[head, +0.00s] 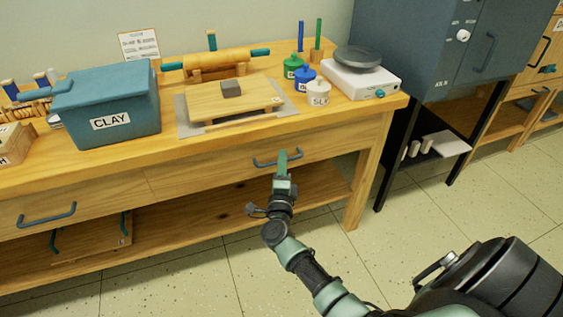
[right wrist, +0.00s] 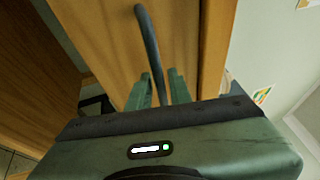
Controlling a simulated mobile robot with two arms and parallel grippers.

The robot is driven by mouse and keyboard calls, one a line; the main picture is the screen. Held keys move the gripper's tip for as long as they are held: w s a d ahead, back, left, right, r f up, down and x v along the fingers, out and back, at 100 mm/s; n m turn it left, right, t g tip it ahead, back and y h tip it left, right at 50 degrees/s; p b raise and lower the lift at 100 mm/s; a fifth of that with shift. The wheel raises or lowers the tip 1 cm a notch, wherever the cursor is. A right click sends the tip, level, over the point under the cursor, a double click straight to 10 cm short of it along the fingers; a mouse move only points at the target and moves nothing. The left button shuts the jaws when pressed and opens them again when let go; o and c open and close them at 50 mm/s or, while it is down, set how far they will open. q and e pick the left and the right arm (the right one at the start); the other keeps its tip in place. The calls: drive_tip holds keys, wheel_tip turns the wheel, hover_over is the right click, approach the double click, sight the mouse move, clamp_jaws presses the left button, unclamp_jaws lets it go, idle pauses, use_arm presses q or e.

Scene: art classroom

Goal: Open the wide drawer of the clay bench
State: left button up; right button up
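The clay bench (head: 185,150) is a wooden bench with two drawer fronts under its top. The right drawer front (head: 220,172) looks flush with the bench and carries a grey-blue bar handle (head: 265,163). My right gripper (head: 283,160) is at this handle. In the right wrist view the handle (right wrist: 148,35) runs down between the two green fingers (right wrist: 160,85), with small gaps beside it, so the gripper looks open around it. The left drawer front (head: 110,190) has a similar handle (head: 47,217) and runs out of the picture. My left gripper is not in view.
A grey kiln (head: 425,45) stands to the right. The tiled floor in front is clear.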

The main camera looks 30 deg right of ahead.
drive_tip(key=shift+w+d, duration=0.15)
clamp_jaws()
idle(1.4)
